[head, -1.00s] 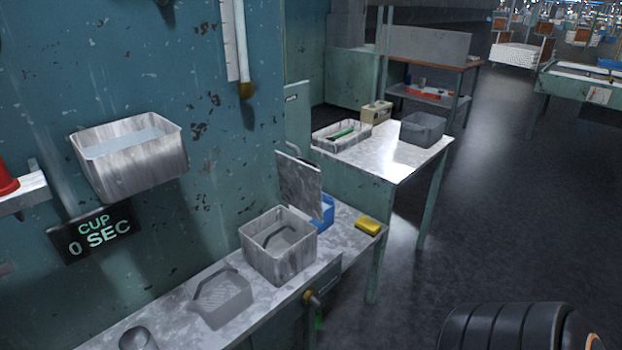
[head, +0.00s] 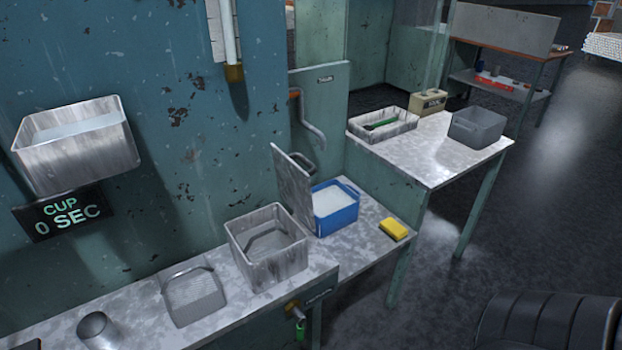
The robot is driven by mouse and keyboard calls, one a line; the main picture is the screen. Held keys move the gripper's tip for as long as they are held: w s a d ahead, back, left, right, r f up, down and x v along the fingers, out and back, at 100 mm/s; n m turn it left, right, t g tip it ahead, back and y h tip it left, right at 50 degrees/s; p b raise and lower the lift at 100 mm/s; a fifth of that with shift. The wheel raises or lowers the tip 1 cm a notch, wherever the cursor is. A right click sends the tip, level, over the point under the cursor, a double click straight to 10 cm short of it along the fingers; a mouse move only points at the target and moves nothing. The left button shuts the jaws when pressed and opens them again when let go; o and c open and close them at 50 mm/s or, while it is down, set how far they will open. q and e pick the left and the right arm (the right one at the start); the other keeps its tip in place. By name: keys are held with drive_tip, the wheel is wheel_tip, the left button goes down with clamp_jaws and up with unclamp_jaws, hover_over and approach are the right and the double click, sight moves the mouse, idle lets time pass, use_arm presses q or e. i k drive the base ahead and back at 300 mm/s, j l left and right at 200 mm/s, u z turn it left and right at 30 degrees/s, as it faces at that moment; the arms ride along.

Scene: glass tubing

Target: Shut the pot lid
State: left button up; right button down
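A square grey metal pot (head: 268,272) stands open on the metal bench near the middle of the head view. Its flat grey lid (head: 292,188) stands raised and nearly upright at the pot's right side, with a dark handle (head: 302,163) on its far face. A bent grey bar shows inside the pot. Neither of my grippers is in view.
A blue tub (head: 337,212) with pale contents stands just right of the lid, and a yellow sponge (head: 393,229) lies beyond. A wire basket (head: 193,296) and metal cup (head: 98,330) are left of the pot. A wall-mounted metal tank (head: 78,155) hangs above left.

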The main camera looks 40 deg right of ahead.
sight(294, 184)
drive_tip(key=l+u, duration=0.1)
drive_tip(key=l, duration=0.85)
drive_tip(key=k+l+u, duration=0.15)
drive_tip(key=l, duration=0.75)
